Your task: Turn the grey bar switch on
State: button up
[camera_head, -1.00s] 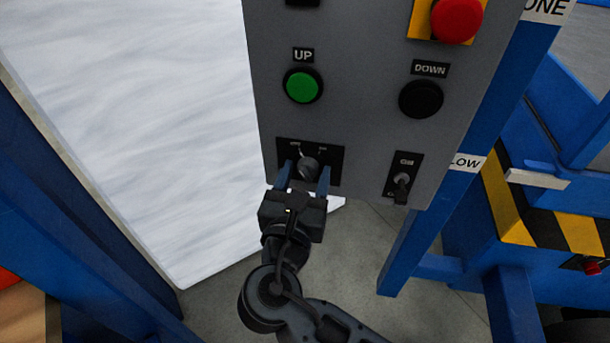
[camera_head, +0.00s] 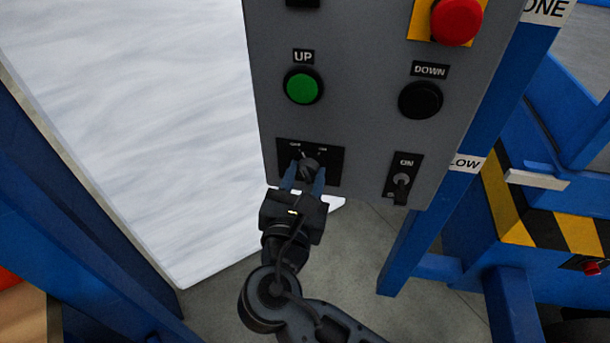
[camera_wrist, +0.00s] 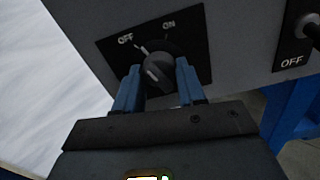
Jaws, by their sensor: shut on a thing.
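The grey bar switch (camera_head: 308,167) is a dark rotary knob with a bar grip on a black plate (camera_head: 334,166) at the panel's lower left. In the wrist view the knob (camera_wrist: 158,68) has a pale pointer line directed up and left toward OFF, with ON marked to the right. My gripper (camera_head: 304,177) is shut on the knob, with one blue finger on each side; it also shows in the wrist view (camera_wrist: 158,82). The fingers hide the knob's lower sides.
A toggle switch (camera_head: 402,185) is to the right on the same grey panel (camera_head: 362,120). Above are a green UP button (camera_head: 302,86), a black DOWN button (camera_head: 420,99) and a red button (camera_head: 456,20). A blue post (camera_head: 408,240) stands at the panel's right edge.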

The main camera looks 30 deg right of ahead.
jog(key=m, duration=0.5)
jog(key=shift+f, duration=0.1)
jog(key=m+b, duration=0.2)
jog(key=m, duration=0.3)
jog(key=shift+m, duration=0.3)
dwell(0.3)
jog(key=o, duration=1.1)
jog(key=shift+c, duration=0.2)
jog(key=shift+a, duration=0.1)
jog(key=b+v, duration=0.1)
jog(key=v, duration=0.6)
jog(key=shift+s+a, duration=0.25)
jog(key=shift+a, duration=0.05)
